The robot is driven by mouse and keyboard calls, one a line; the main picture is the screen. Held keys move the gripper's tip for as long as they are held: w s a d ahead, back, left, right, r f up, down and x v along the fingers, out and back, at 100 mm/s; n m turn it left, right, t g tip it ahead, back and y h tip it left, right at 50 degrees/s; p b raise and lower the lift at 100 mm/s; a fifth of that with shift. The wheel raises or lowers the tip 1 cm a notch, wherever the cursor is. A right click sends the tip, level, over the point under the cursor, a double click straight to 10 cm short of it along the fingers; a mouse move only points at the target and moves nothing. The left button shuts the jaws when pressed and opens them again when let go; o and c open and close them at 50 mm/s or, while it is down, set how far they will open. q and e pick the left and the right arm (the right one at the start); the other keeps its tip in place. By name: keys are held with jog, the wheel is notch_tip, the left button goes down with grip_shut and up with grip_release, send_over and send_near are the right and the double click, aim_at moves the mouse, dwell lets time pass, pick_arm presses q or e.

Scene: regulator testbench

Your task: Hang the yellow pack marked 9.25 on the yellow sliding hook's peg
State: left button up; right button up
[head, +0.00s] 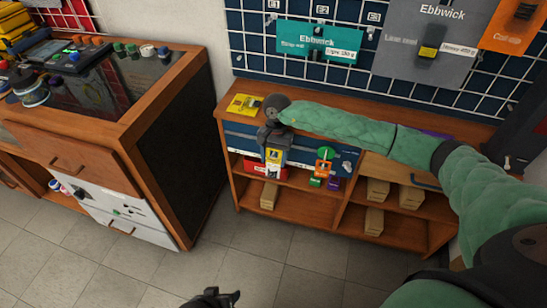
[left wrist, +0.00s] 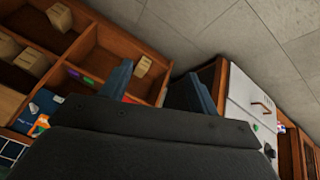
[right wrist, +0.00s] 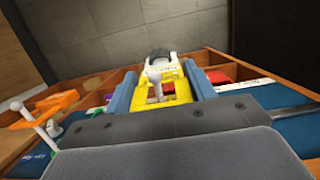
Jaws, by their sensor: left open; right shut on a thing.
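A flat yellow pack (head: 245,104) lies on the left end of the low cabinet's top; its marking is too small to read. The yellow sliding hook (right wrist: 178,92), with a pale ball-tipped peg, sits between the jaws of my right gripper (right wrist: 160,92) at the cabinet front. In the head view my right gripper (head: 273,158) points down over the front edge, shut on the hook. No pack shows on its peg. My left gripper (head: 212,298) is low at the bottom edge of the head view; its jaws (left wrist: 155,88) are apart and empty in the left wrist view.
An orange hook (head: 323,165) stands to the right on the same blue front. A bench (head: 165,90) stands left, across a floor gap. A wall grid with Ebbwick panels (head: 318,41) rises behind.

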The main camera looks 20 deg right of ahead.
jog(key=o, duration=1.1)
jog(key=shift+c, duration=0.2)
